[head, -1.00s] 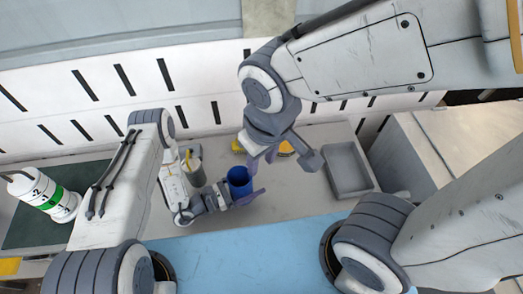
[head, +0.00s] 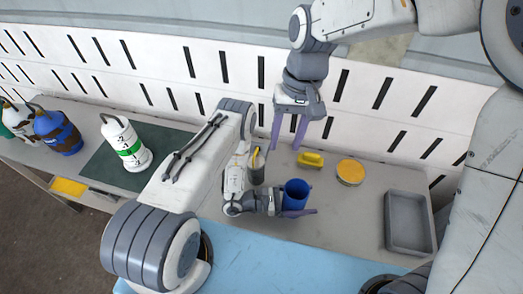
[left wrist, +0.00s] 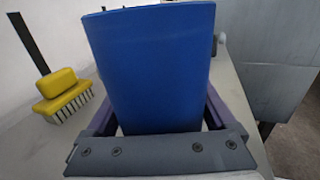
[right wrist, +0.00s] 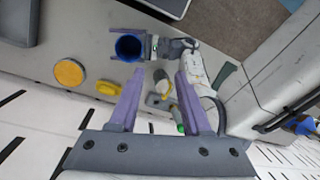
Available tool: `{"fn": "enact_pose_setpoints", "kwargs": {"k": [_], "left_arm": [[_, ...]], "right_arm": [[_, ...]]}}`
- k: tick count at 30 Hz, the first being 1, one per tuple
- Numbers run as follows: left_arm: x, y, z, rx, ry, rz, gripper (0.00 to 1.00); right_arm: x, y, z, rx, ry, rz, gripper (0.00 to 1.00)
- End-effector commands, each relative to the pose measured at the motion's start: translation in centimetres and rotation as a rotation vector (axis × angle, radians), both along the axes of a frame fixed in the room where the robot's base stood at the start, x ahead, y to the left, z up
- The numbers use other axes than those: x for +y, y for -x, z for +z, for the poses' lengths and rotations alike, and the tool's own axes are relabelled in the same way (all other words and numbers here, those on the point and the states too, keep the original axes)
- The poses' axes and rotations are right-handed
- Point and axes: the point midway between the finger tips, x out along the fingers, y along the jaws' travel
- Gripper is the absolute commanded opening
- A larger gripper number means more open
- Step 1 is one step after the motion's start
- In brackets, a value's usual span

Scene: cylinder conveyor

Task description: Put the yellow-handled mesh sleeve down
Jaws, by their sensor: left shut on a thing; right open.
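The yellow-handled mesh sleeve (head: 257,171) appears as a grey cylinder with a yellow handle. It stands on the grey bench in the head view, behind my left forearm and partly hidden by it. My left gripper (head: 291,203) is shut on a blue cup-like cylinder (head: 297,191), held upright low over the bench. This blue cylinder fills the left wrist view (left wrist: 155,70); whether its base touches the bench is hidden. My right gripper (head: 289,143) is open and empty, raised above the back of the bench. Its spread fingers show in the right wrist view (right wrist: 155,100).
A yellow brush (head: 311,160) and a round yellow-topped tin (head: 350,172) lie right of the sleeve. A grey tray (head: 390,222) is at the right. A white tank with a green band (head: 126,143) stands on a dark mat at left. A slotted white wall bounds the back.

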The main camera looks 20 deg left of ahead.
Motion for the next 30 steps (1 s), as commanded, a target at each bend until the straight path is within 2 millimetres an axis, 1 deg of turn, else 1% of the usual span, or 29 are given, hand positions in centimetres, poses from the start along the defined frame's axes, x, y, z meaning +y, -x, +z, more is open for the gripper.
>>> {"fn": "enact_pose_setpoints", "kwargs": {"k": [1,3,5,9,11,15,18,23,26,30], "left_arm": [[0.0,0.0,0.0,0.000,0.001,0.000,0.22],[0.0,0.0,0.0,0.000,0.001,0.000,0.22],[0.0,0.0,0.0,0.000,0.001,0.000,0.22],[0.0,0.0,0.0,0.000,0.001,0.000,0.22],[0.0,0.0,0.0,0.000,0.001,0.000,0.22],[0.0,0.0,0.0,0.000,0.000,0.000,0.22],[0.0,0.0,0.0,0.000,0.000,0.000,0.22],[0.0,0.0,0.0,0.000,0.000,0.000,0.22],[0.0,0.0,0.0,0.000,0.000,0.000,0.22],[0.0,0.0,0.0,0.000,0.000,0.000,0.22]], "right_arm": [[0.9,-1.6,-0.8,0.023,0.005,-0.033,0.48],[2.0,-3.6,-1.9,0.052,0.009,-0.076,0.48],[2.8,-5.2,-2.9,0.076,0.013,-0.112,0.48],[4.5,-8.7,-5.9,0.134,0.021,-0.197,0.48],[5.0,-10.0,-7.2,0.158,0.024,-0.231,0.48],[6.6,-11.9,-8.3,0.216,0.002,-0.253,0.48],[7.4,-12.7,-9.0,0.245,-0.010,-0.263,0.48],[7.9,-13.2,-9.8,0.270,-0.018,-0.270,0.48],[8.2,-12.8,-10.8,0.277,-0.018,-0.269,0.48],[8.6,-11.8,-13.1,0.276,-0.018,-0.269,0.48]]}}
